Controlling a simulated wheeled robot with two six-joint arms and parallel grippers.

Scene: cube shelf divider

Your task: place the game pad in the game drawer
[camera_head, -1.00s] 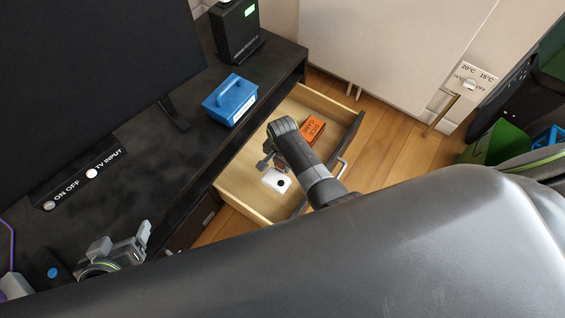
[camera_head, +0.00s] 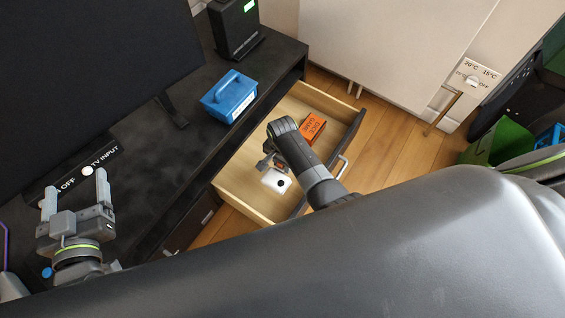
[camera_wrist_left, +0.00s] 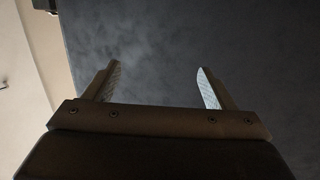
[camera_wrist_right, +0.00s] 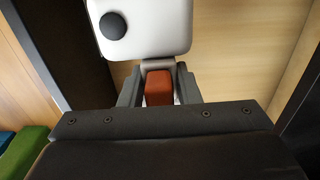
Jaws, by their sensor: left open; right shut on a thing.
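The white game pad (camera_head: 273,185), with a round black knob, is over or in the open wooden game drawer (camera_head: 241,205). It also shows in the right wrist view (camera_wrist_right: 160,25). My right gripper (camera_head: 269,164) reaches into the drawer area and is shut on the pad's end, with a red-orange part (camera_wrist_right: 159,88) between its fingers. I cannot tell whether the pad touches the drawer floor. My left gripper (camera_head: 75,192) is open and empty, raised above the left part of the black desk; its fingers also show in the left wrist view (camera_wrist_left: 157,88).
An orange dice game box (camera_head: 313,128) lies in the drawer's far part. A blue case with a handle (camera_head: 229,99) and a black box (camera_head: 236,28) stand on the desk (camera_head: 165,165). A dark screen (camera_head: 95,60) stands at left. Green bin (camera_head: 497,142) is at far right.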

